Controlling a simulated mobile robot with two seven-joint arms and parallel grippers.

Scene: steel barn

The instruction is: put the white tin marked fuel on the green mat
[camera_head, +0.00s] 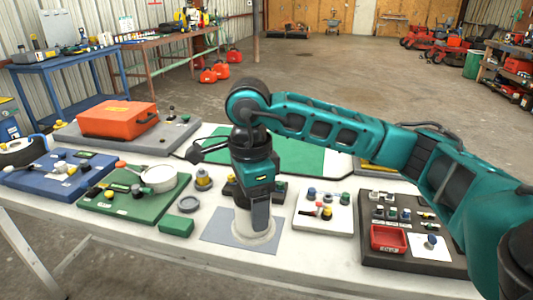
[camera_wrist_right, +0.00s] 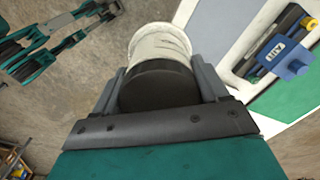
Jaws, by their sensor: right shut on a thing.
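The white tin (camera_head: 256,240) shows below my right gripper (camera_head: 262,212) in the head view, over a grey square (camera_head: 220,232) near the table's front edge. In the right wrist view the pale tin (camera_wrist_right: 160,42) with a dark end is between the two fingers of my right gripper (camera_wrist_right: 160,85), which is shut on it. I cannot read its marking, nor tell whether it touches the grey square. The green mat (camera_head: 305,160) lies farther back, partly hidden by my right arm. My left gripper is not identifiable in these views.
A small green board (camera_head: 125,208) with a white pan (camera_head: 159,178) lies to the left. A white board (camera_head: 318,222) and a dark tray with a red box (camera_head: 388,239) stand to the right. An orange case (camera_head: 118,118) sits at the back left.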

